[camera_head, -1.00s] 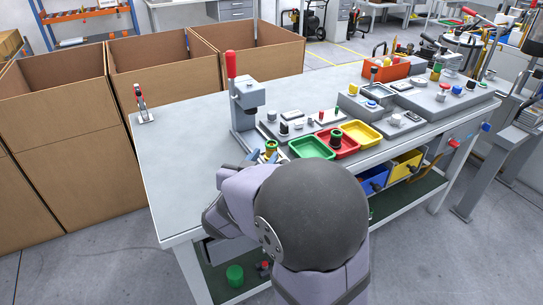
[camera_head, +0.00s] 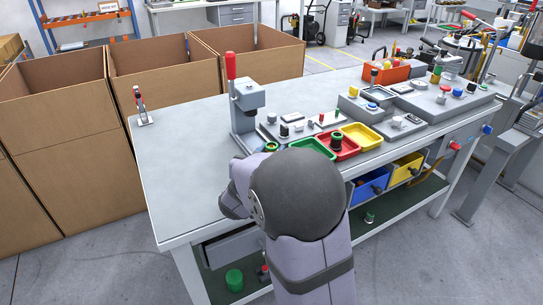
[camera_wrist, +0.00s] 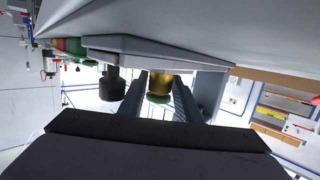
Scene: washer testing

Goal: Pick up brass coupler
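The brass coupler (camera_head: 270,147) shows its green-and-brass top just above my arm in the head view, at the front of the grey fixture near the red-handled press. In the wrist view the brass coupler (camera_wrist: 159,84), with a green ring at its near end, is between the two fingers of my gripper (camera_wrist: 160,88). The fingers are apart, one on each side of it, with narrow gaps visible. Whether either finger touches it is hard to tell. In the head view my arm hides the fingers.
The press with a red handle (camera_head: 232,70) stands close behind the coupler. A dark cylinder (camera_wrist: 112,88) is beside the left finger. Green (camera_head: 312,146), red (camera_head: 348,150) and yellow (camera_head: 362,136) trays lie to the right.

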